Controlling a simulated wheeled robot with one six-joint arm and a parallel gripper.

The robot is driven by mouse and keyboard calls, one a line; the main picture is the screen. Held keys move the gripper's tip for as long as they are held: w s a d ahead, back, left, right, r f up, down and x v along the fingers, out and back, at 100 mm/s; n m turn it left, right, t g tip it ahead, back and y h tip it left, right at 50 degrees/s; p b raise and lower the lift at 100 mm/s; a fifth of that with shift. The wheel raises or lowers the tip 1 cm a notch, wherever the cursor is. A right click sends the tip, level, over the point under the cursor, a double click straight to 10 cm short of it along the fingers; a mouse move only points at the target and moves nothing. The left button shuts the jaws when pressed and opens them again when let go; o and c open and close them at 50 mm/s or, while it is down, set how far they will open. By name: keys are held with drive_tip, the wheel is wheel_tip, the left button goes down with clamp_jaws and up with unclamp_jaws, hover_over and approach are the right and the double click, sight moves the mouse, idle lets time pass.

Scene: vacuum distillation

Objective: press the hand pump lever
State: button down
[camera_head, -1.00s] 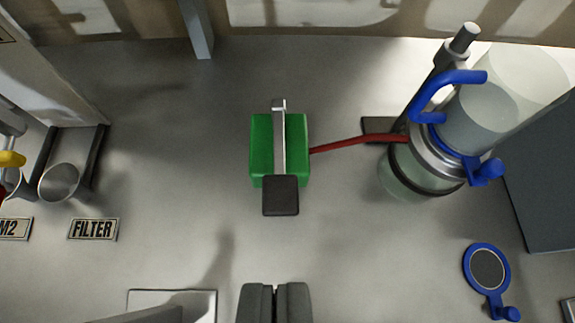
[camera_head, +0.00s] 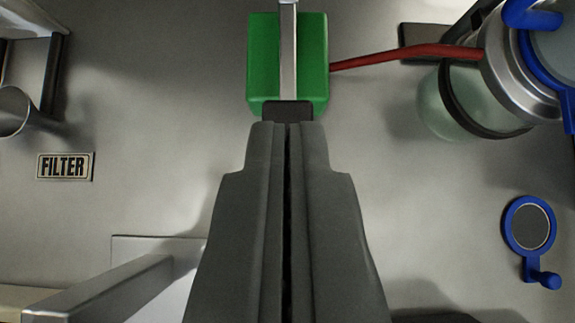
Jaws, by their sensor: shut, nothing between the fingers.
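The hand pump is a green block (camera_head: 262,60) at the top centre. Its lever is a silver bar (camera_head: 288,55) running along the top of the block to a black pad (camera_head: 288,109) at the near end. My gripper (camera_head: 288,126) is shut and empty, with its dark fingertips over the near part of the black pad. The fingers hide most of the pad. I cannot tell whether the tips touch it or hover above it.
A red hose (camera_head: 405,56) runs right from the pump towards a glass vessel (camera_head: 440,108) with a metal collar and blue clamp. A blue ring with a disc (camera_head: 529,224) lies at lower right. A FILTER label (camera_head: 65,166) is at left. The surface between is clear.

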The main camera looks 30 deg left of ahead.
sight(288, 68)
drive_tip(key=x, duration=0.3)
drive_tip(key=shift+w+a+f, duration=0.1)
drive_tip(key=shift+f, duration=1.95)
